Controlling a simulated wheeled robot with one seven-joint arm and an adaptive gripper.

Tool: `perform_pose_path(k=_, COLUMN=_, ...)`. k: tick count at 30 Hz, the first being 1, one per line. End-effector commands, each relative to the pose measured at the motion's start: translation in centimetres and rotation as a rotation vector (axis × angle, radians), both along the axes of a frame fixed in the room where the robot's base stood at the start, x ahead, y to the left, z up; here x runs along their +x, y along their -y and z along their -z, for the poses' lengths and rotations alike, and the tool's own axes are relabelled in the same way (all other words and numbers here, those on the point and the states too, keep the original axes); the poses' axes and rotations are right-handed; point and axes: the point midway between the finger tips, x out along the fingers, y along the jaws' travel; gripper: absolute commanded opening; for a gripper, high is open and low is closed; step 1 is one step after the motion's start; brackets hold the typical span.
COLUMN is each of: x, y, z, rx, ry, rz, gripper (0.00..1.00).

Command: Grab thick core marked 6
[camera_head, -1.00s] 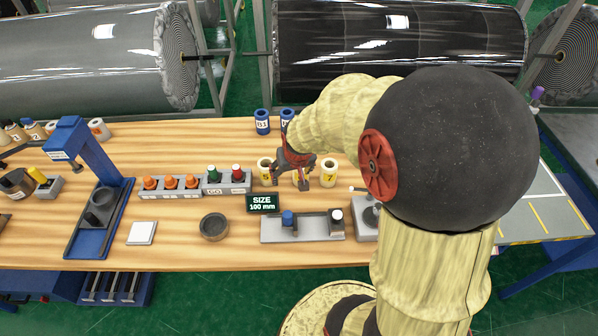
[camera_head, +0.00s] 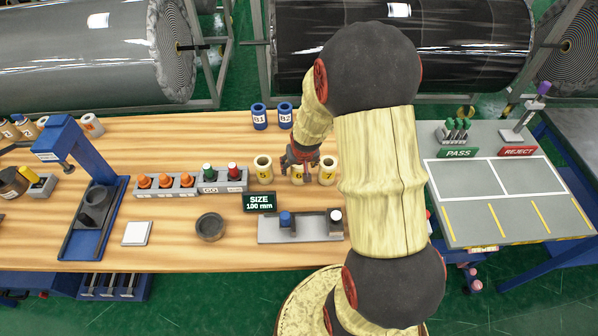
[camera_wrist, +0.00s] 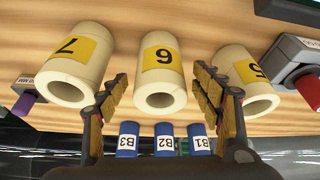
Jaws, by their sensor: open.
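The thick core marked 6 (camera_wrist: 160,82) is a cream cylinder with a yellow label. In the wrist view it stands midway between the two fingers of my gripper (camera_wrist: 163,103), with a gap on each side. The gripper is open and empty. In the head view my gripper (camera_head: 302,172) is over the middle core and hides most of it. The core marked 5 (camera_head: 264,168) stands to its left in the head view, and the core marked 7 (camera_head: 328,170) to its right. They also show in the wrist view, 7 (camera_wrist: 75,68) at left and 5 (camera_wrist: 246,78) at right.
Blue cores B1 (camera_head: 260,116) and B2 (camera_head: 285,114) stand behind; the wrist view also shows B3 (camera_wrist: 127,140). The SIZE display (camera_head: 260,202) and a grey measuring fixture (camera_head: 300,229) are in front.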

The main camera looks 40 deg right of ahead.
Motion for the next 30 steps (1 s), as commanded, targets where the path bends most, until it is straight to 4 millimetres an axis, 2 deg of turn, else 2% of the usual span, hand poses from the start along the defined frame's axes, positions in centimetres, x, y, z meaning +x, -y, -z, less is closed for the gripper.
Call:
perform_pose_path(k=6, x=0.06, y=0.05, z=0.03, rx=0.000, ry=0.001, rz=0.000, gripper=0.66)
perform_pose_path(k=30, x=0.02, y=0.02, z=0.03, rx=0.000, ry=0.000, rz=-0.001, gripper=0.20)
